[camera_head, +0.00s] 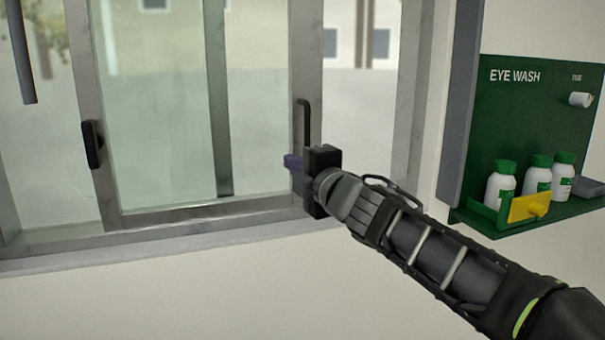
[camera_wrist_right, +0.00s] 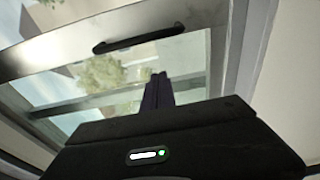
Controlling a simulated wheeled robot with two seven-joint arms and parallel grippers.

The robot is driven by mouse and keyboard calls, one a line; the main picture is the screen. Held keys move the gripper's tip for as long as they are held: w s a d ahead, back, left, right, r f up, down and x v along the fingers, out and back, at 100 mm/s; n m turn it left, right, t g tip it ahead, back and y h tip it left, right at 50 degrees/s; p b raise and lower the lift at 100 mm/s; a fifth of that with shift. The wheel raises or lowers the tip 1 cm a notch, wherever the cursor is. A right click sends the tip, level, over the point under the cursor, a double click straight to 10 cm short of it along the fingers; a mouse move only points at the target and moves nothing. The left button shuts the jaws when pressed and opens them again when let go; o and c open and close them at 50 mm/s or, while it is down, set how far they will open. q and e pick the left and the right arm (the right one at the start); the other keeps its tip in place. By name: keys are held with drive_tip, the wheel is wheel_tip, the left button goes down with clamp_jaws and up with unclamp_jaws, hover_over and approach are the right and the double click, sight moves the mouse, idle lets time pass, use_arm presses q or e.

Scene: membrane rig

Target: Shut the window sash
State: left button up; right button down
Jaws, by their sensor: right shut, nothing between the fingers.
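The window sash (camera_head: 306,60) is a metal-framed glass panel in a wider metal window frame (camera_head: 425,90). Its right upright carries a dark upright handle (camera_head: 303,118). A strip of the window opening shows between this upright and the right jamb. Another dark handle (camera_head: 92,144) is on an upright at the left. My right gripper (camera_head: 292,162) is shut and empty, with purple fingertips by the lower part of the right upright, just below its handle; contact is unclear. In the right wrist view the shut fingers (camera_wrist_right: 158,90) point toward the window, below a dark handle (camera_wrist_right: 138,38). My left gripper is out of view.
A green eye wash station (camera_head: 530,120) with several white bottles (camera_head: 537,178) and a yellow tag (camera_head: 528,207) is on the wall at right. The window sill (camera_head: 150,243) runs below the window. A dark bar (camera_head: 20,55) hangs at the upper left. The wall below the sill is bare.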

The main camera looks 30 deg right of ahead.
sight(300, 154)
drive_tip(key=w+d+p, duration=0.1)
drive_tip(key=w+d, duration=0.3)
drive_tip(key=shift+d, duration=0.1)
drive_tip(key=shift+s+d, duration=0.1)
drive_tip(key=shift+d, duration=0.05)
idle(0.4)
drive_tip(key=s+d+p, duration=0.3)
drive_tip(key=d+p, duration=0.2)
drive_tip(key=d, duration=0.7)
drive_tip(key=s+d+p, duration=0.3)
drive_tip(key=d+p, duration=0.2)
drive_tip(key=d, duration=0.7)
drive_tip(key=shift+s+p, duration=0.2)
drive_tip(key=shift+p, duration=0.2)
drive_tip(key=shift+d, duration=0.15)
